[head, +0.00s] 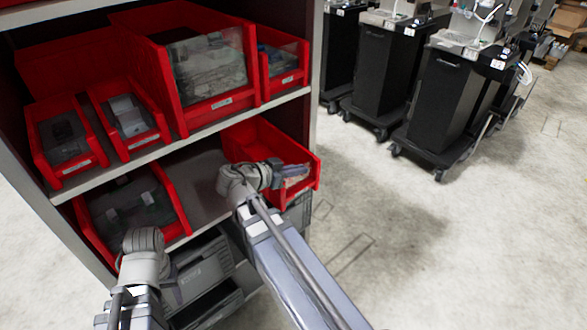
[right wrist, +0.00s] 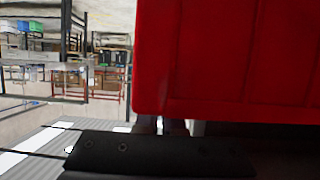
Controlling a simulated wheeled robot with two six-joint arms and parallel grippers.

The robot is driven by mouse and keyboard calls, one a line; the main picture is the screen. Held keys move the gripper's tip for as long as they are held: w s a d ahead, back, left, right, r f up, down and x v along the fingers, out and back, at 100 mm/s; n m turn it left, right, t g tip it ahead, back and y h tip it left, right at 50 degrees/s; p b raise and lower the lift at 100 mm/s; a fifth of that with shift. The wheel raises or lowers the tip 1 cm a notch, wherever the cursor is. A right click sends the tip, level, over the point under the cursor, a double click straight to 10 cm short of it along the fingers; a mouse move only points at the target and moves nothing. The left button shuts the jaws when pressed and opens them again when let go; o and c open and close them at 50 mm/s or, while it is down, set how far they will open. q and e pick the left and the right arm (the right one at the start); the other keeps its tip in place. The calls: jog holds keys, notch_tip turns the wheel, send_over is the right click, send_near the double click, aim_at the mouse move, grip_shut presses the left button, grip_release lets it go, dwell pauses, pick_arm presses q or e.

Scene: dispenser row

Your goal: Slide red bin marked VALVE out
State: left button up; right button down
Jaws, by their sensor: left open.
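A red bin (head: 262,138) sits at the right end of the lower shelf. Its front corner overlaps the shelf's right post, so it appears to stick out a little. Light-coloured contents show inside. My right gripper (head: 272,174) is at this bin's front; its fingertips are hidden. In the right wrist view a red bin wall (right wrist: 230,60) fills the upper right, close above the dark gripper body. I cannot read VALVE on any label. My left gripper (head: 168,284) is open, low at the left, in front of the shelf and apart from the right bin.
Another red bin (head: 170,195) with dark parts stands at the lower shelf's left. Several red bins (head: 208,112) fill the shelf above, whose front edge (head: 215,128) overhangs. Grey drawers (head: 205,262) are below. Black carts (head: 440,95) stand beyond open floor at right.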

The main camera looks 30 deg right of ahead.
jog(key=shift+s+d, duration=0.1)
jog(key=shift+s, duration=0.45)
jog(key=c, duration=1)
grip_release()
jog(key=shift+o, duration=0.2)
jog(key=shift+r, duration=0.1)
jog(key=p+v, duration=0.2)
jog(key=v, duration=0.4)
jog(key=shift+p, duration=0.3)
jog(key=shift+v, duration=0.9)
